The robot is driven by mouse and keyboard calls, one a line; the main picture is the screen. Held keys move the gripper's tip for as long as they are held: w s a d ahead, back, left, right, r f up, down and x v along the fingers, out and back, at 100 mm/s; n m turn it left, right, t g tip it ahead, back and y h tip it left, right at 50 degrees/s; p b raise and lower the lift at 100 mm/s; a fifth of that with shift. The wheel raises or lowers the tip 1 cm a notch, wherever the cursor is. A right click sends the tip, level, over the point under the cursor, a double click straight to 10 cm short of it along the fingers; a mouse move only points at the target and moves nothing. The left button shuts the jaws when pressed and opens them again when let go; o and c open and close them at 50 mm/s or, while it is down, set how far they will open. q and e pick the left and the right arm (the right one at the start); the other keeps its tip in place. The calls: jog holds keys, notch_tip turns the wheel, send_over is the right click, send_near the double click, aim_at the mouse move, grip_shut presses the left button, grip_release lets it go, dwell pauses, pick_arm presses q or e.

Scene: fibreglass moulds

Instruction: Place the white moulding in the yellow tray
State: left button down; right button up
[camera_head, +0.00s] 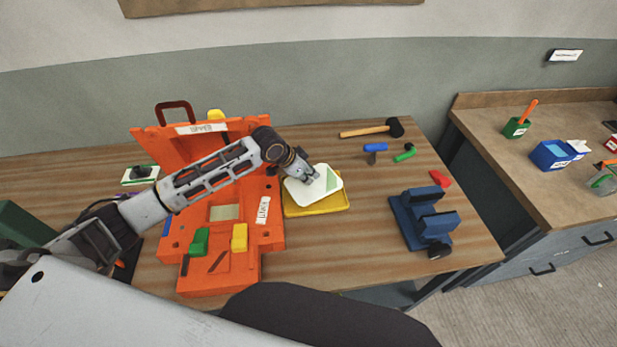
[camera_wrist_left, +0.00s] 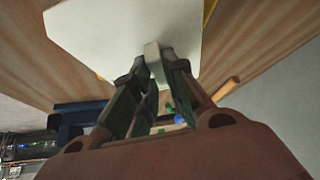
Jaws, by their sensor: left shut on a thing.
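The white moulding (camera_head: 301,191) is a flat plate with a light green patch. It is at the yellow tray (camera_head: 322,206), over most of it, and looks slightly tilted. I cannot tell whether it rests on the tray's floor. My left gripper (camera_head: 309,177) is shut on the moulding's raised tab. In the left wrist view the moulding (camera_wrist_left: 110,30) fills the top, with the gripper's fingers (camera_wrist_left: 154,62) closed on the tab and a thin yellow edge of the tray behind it. The tray stands on the wooden table, right of the orange mould. My right gripper is not in view.
The orange mould (camera_head: 210,265) with its raised upper half stands left of the tray. A blue vise (camera_head: 424,218) is at the right. A hammer (camera_head: 372,130) and small blue and green tools lie behind. The table in front of the tray is clear.

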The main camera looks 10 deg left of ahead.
pick_arm(q)
jog(key=shift+f, duration=0.85)
jog(key=c, duration=1.5)
grip_release()
jog(key=shift+f, duration=0.1)
jog(key=shift+o, duration=0.2)
jog(key=v, duration=1.2)
jog(key=shift+s+d, duration=0.1)
